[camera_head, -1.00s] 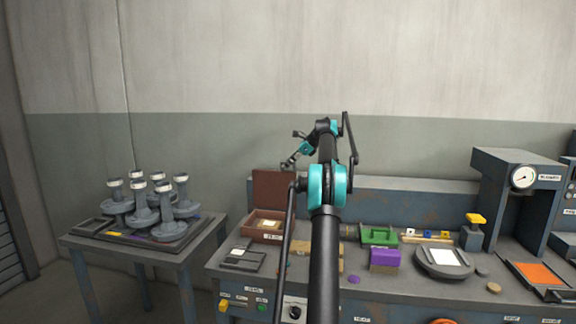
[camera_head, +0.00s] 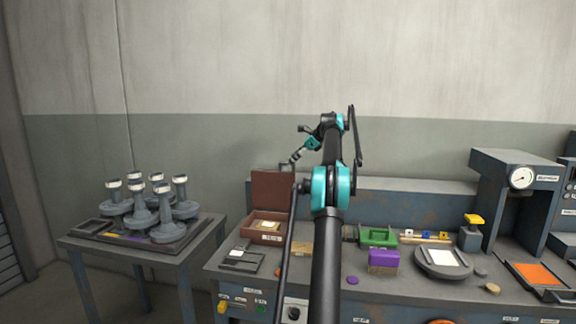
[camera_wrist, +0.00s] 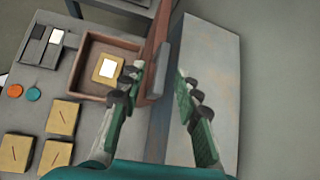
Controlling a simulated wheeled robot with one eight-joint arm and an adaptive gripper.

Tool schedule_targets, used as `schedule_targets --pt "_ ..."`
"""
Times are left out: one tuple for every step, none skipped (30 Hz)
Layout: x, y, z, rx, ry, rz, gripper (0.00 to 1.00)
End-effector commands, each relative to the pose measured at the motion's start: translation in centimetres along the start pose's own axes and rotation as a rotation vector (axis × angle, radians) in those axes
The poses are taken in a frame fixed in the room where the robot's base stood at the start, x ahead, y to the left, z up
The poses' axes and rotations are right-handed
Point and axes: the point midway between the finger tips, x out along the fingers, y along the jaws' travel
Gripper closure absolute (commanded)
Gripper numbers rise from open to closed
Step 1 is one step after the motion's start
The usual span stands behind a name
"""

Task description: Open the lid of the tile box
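The tile box (camera_head: 251,236) is a reddish-brown box at the left of the bench, with its lid (camera_head: 272,192) standing up at the back, open. In the wrist view the open box (camera_wrist: 82,58) holds a tan tile with a white centre (camera_wrist: 108,69). The lid (camera_wrist: 153,40) shows there nearly edge-on, with a grey block on it. My gripper (camera_wrist: 160,75) is open, one finger on the box side of the lid and the other beyond it. Contact with the lid cannot be told. In the head view my gripper (camera_head: 290,164) is small, near the lid's top right.
A dark tray with a white piece (camera_head: 240,257) lies in front of the box. Tan tiles (camera_wrist: 62,117) and orange and teal discs lie nearby. A green tray (camera_head: 378,238) and purple block (camera_head: 384,260) stand to the right. The bench's back panel (camera_wrist: 205,60) rises behind the lid.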

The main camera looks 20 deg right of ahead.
Motion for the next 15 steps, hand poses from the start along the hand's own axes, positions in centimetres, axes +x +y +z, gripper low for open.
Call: schedule_targets --pt "-0.9 0.0 -0.1 0.001 0.0 -0.001 0.67" --pt "-1.3 -0.1 -0.1 0.001 0.0 -0.002 0.67" --pt "-1.7 -0.1 -0.1 0.001 0.0 -0.002 0.67" --pt "-2.1 -0.1 -0.1 0.001 0.0 -0.001 0.67" --pt "-2.3 -0.1 -0.1 0.0 0.0 -0.001 0.67" --pt "-2.6 0.0 -0.1 0.0 0.0 -0.001 0.67" --pt "-2.8 0.0 0.0 0.0 0.0 0.0 0.67" --pt "-3.0 0.0 0.0 -0.001 0.0 0.0 0.67" --pt "-3.1 0.0 0.0 -0.001 0.0 0.0 0.67" --pt "-3.2 0.0 0.0 -0.001 0.0 0.0 0.67" --pt "-3.2 0.0 0.0 -0.001 0.0 0.0 0.67" --pt "-3.2 0.0 0.0 -0.001 0.0 0.0 0.67" --pt "-3.2 0.0 0.0 -0.001 0.0 0.0 0.67" --pt "-3.2 0.0 0.0 -0.001 0.0 0.0 0.67" --pt "-3.2 0.0 0.0 -0.001 0.0 0.0 0.67"
